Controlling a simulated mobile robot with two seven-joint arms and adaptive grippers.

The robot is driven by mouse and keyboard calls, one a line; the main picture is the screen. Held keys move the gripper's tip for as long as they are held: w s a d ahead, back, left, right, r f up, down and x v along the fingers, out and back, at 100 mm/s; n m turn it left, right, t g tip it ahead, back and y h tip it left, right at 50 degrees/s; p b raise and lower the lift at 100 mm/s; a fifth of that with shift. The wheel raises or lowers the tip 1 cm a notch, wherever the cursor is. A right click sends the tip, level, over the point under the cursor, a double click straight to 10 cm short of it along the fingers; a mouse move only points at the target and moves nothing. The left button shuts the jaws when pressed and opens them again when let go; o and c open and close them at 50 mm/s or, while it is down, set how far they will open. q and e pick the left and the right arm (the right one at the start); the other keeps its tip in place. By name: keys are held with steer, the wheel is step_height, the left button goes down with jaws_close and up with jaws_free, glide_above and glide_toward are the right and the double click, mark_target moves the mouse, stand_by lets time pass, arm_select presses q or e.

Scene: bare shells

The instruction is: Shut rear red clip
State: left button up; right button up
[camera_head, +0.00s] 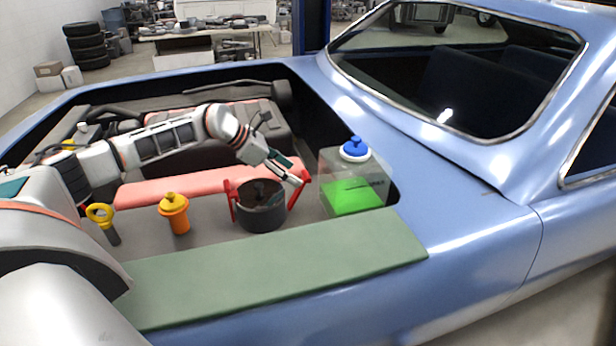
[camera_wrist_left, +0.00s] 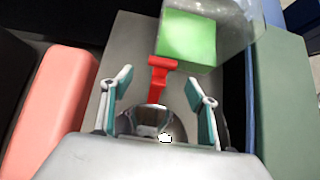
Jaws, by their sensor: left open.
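A dark round housing (camera_head: 262,212) stands in the engine bay with a red clip on each side. The clip on the windscreen side (camera_head: 301,190) stands up and leans outward from the housing. The other red clip (camera_head: 231,200) also sticks up on the left. My left gripper (camera_head: 292,171) is open above the housing, close to the windscreen-side clip. In the left wrist view this red clip (camera_wrist_left: 157,78) lies between the spread fingers (camera_wrist_left: 158,88), with no finger clearly touching it. The housing's round top (camera_wrist_left: 150,122) is partly hidden by the gripper. My right gripper is not seen.
A clear tank with green liquid (camera_head: 352,197) and a blue cap (camera_head: 355,149) stands just right of the clip. An orange filler with yellow cap (camera_head: 175,215) and a yellow ring handle (camera_head: 100,213) are left. A green mat (camera_head: 280,268) covers the near fender.

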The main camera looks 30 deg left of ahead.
mark_target(303, 180)
arm_select(q)
steer(key=shift+x, duration=3.1)
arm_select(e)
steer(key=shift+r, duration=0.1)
